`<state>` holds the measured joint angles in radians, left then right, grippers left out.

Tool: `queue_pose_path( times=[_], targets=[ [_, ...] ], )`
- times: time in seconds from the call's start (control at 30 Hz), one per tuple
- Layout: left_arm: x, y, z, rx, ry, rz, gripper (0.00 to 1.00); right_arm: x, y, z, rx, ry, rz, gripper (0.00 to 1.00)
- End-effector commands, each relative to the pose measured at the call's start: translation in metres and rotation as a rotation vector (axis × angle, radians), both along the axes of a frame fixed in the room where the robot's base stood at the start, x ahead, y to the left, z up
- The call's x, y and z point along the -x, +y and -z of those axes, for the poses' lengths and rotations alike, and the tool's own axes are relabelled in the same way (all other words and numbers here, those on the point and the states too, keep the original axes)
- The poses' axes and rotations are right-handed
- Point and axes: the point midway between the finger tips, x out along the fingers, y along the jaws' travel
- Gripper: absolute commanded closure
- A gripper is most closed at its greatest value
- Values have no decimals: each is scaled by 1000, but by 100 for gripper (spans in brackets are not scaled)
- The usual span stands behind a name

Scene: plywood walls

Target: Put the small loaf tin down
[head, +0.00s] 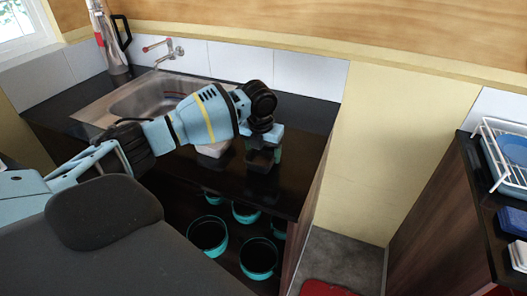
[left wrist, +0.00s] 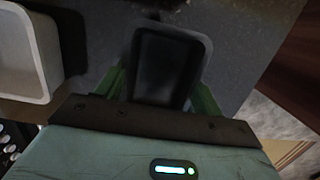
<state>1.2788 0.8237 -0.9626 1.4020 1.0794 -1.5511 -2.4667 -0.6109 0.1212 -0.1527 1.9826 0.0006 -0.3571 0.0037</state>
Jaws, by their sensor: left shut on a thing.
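My left gripper (head: 264,143) points down over the right end of the dark countertop (head: 185,178), near its front edge. It is shut on the small loaf tin (head: 261,160), a small dark tin. In the left wrist view the tin (left wrist: 165,65) sits between the two green fingers of the gripper (left wrist: 162,90), its dark inside facing the camera. The tin is at or just above the counter; I cannot tell whether it touches. My right gripper is in neither view.
A white container (head: 213,149) stands left of the tin; it also shows in the left wrist view (left wrist: 42,52). A sink (head: 150,100) lies farther left. Several teal-rimmed pots (head: 208,234) sit below the counter. A dish rack (head: 500,155) stands on another counter at right.

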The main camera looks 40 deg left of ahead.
Motion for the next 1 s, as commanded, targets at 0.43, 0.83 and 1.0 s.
queue_pose_path(
  times=[0.43,0.83,1.0],
  targets=[
    [0,0,2,0,1,0,11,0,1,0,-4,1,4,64],
    [5,-1,-42,1,-5,0,11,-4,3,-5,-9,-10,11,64],
    [10,-2,-76,1,-4,-1,11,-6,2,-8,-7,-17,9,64]
  ],
)
